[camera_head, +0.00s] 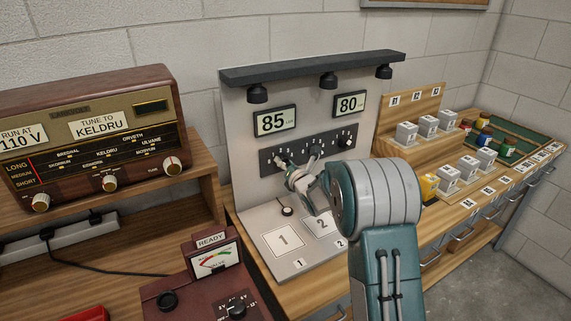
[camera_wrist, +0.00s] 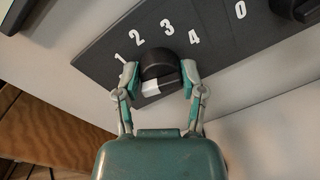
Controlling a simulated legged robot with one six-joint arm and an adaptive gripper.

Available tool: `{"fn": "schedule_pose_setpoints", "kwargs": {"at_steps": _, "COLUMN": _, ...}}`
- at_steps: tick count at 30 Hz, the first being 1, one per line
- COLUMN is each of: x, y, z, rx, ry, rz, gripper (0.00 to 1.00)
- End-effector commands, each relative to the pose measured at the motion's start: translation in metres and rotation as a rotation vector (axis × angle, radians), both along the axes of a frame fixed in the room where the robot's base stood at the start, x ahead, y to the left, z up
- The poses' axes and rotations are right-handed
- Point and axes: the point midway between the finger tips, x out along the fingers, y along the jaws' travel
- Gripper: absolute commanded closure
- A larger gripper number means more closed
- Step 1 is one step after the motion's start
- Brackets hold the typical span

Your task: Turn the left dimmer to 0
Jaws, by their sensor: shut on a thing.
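The left dimmer is a round black knob (camera_wrist: 160,66) with a white mark on its lower left side in the wrist view. It sits on a black panel with 1, 2, 3 and 4 printed around its upper side; I see no 0 beside it. My gripper (camera_wrist: 159,78) is shut on this knob, one finger on each side. In the head view my gripper (camera_head: 292,178) is at the left end of the dark dimmer panel (camera_head: 268,163). The display above it (camera_head: 275,121) reads 85.
The right dimmer (camera_wrist: 293,8) shows partly in the wrist view, with a 0 to its left. Its display (camera_head: 350,105) reads 80. Three lamps hang from a dark bar (camera_head: 310,70). A radio (camera_head: 92,140) stands left, a meter box (camera_head: 210,285) in front, and grey blocks (camera_head: 425,126) right.

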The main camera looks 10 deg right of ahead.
Motion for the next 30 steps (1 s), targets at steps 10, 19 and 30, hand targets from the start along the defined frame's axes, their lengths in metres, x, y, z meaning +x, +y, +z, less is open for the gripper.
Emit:
{"fn": "schedule_pose_setpoints", "kwargs": {"at_steps": 10, "x": -0.0020, "y": 0.0019, "z": -0.0102, "rx": -0.091, "ry": -0.007, "rz": 0.003, "gripper": 0.95}}
{"fn": "schedule_pose_setpoints", "kwargs": {"at_steps": 19, "x": -0.0020, "y": 0.0015, "z": -0.0103, "rx": -0.098, "ry": -0.008, "rz": 0.002, "gripper": 0.95}}
{"fn": "schedule_pose_setpoints", "kwargs": {"at_steps": 30, "x": -0.0015, "y": 0.0007, "z": -0.0062, "rx": -0.096, "ry": -0.017, "rz": 0.001, "gripper": 0.13}}
